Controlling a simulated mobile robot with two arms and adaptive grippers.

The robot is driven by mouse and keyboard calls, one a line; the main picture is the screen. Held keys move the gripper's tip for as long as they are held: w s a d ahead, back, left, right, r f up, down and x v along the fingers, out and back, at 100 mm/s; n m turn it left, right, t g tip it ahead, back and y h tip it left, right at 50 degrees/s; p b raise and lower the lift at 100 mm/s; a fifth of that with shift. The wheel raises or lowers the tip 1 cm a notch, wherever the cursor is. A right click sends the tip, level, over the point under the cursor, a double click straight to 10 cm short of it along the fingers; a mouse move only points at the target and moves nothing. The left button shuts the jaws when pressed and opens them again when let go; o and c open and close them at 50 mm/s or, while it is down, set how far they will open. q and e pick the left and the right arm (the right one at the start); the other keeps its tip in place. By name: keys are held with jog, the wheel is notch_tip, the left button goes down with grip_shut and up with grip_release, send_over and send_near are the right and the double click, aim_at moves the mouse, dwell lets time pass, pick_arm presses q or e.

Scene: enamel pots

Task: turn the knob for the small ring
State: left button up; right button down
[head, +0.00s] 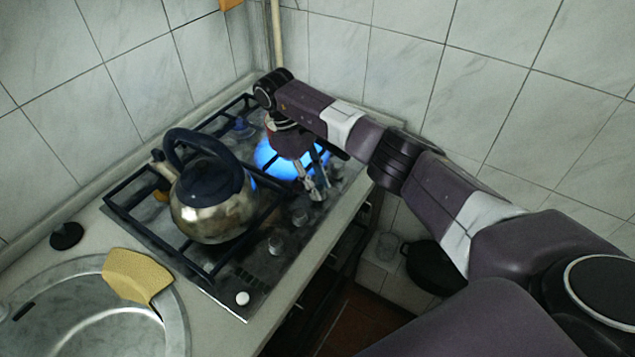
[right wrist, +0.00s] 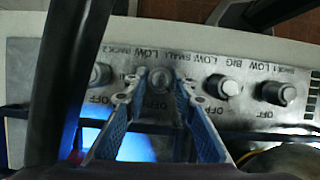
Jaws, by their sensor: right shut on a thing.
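In the right wrist view, the knob for the small ring (right wrist: 158,80) is a round metal knob below the printed word SMALL on the stove's front panel. My right gripper (right wrist: 160,88) is shut on it, with a finger on each side. In the head view, my right gripper (head: 315,191) reaches down to the knob row at the stove's front edge, and its fingers hide most of the held knob. A blue flame (head: 280,157) burns behind the gripper; its glow also shows in the wrist view (right wrist: 135,148). My left gripper is not in view.
Other knobs flank the held one: the BIG knob (right wrist: 223,87), the BACK 1 knob (right wrist: 279,92) and the BACK 2 knob (right wrist: 100,74). A metal kettle (head: 212,208) stands on the black grate. A yellow sponge (head: 137,275) lies by the sink (head: 85,330).

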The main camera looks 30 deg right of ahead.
jog(key=shift+r+m+y+p, duration=0.1)
jog(key=shift+m+y+p, duration=0.3)
jog(key=shift+m, duration=0.4)
jog(key=c, duration=1.6)
grip_release()
jog(key=shift+w, duration=0.1)
